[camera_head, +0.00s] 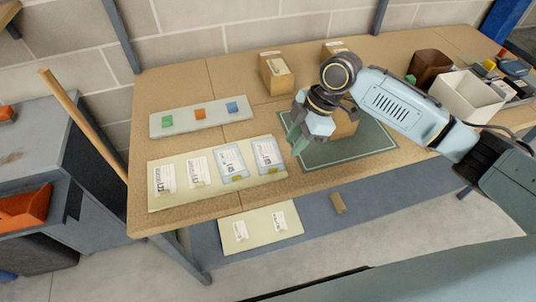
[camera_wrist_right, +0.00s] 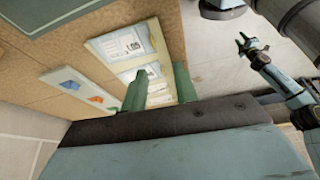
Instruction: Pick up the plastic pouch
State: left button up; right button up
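Flat plastic pouches with white printed labels lie in a row on a cream board: a bluish one (camera_head: 268,155), another bluish one (camera_head: 231,163), and clearer ones (camera_head: 197,172) to their left. I cannot tell which one the task means. My right gripper (camera_head: 293,138) is above the table, just beyond the rightmost pouch, and apart from it as far as I can tell. In the right wrist view its green fingers (camera_wrist_right: 160,85) stand apart with nothing between them; pouches show beyond. My left gripper (camera_wrist_right: 246,42) appears there, small, over the floor, fingers apart and empty.
A pale strip (camera_head: 160,129) with green, orange and blue squares lies behind the board. A green mat (camera_head: 310,158) with a box (camera_head: 345,125) lies to its right. A cardboard box (camera_head: 276,73), brown bin (camera_head: 430,65) and white bin (camera_head: 466,97) stand further back. A lower shelf (camera_head: 370,205) holds another labelled board.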

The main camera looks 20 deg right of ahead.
jog(key=w+d, duration=0.1)
send_near(274, 172)
jog(key=shift+a+f, duration=0.4)
jog(key=shift+d+x, duration=0.2)
jog(key=shift+x, duration=2.55)
jog(key=shift+w, duration=0.1)
jog(key=shift+c, duration=0.3)
grip_shut()
